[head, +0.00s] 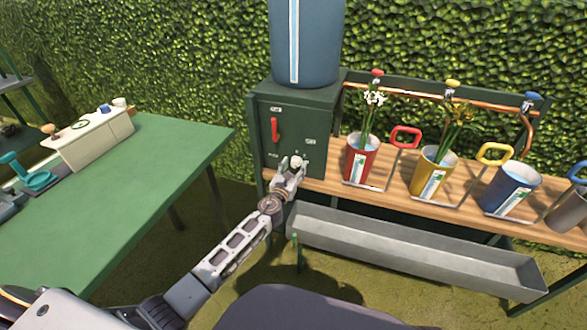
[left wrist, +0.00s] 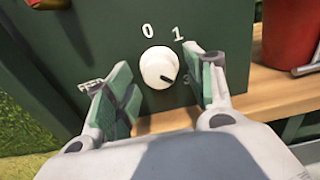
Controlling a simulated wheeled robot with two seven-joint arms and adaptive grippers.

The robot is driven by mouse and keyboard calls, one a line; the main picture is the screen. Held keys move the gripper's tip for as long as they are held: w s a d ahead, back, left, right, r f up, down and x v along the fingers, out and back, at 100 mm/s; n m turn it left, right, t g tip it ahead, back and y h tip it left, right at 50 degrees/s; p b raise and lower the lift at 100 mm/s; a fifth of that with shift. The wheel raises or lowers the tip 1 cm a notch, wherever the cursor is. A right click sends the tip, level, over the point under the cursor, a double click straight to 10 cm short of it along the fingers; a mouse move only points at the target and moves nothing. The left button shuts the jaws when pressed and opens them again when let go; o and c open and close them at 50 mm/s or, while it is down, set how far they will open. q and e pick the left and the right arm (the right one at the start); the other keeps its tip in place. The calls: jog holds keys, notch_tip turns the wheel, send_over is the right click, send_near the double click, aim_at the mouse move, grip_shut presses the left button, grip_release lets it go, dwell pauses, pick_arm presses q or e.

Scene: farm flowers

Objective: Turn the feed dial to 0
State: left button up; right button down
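The feed dial (left wrist: 158,67) is a round white knob on the front of a dark green box (head: 290,105). In the left wrist view, its dark pointer mark faces the lower right, towards a partly covered figure that looks like a 3. The printed 0 is above the knob and the 1 is at its upper right. My left gripper (left wrist: 160,80) is open, with one green-padded finger on each side of the knob and gaps between. In the head view, my left gripper (head: 290,168) is at the box's lower front and the dial is hard to make out there.
A red lever (head: 274,130) is higher on the box, below a blue tank (head: 306,45). To the right, red (head: 360,160), yellow (head: 432,172) and blue (head: 509,188) buckets stand on a wooden shelf. A grey trough (head: 415,249) is below. A green table (head: 165,165) is at left.

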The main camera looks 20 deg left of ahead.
pick_arm(q)
jog(key=c, duration=0.9)
jog(key=shift+c, duration=0.2)
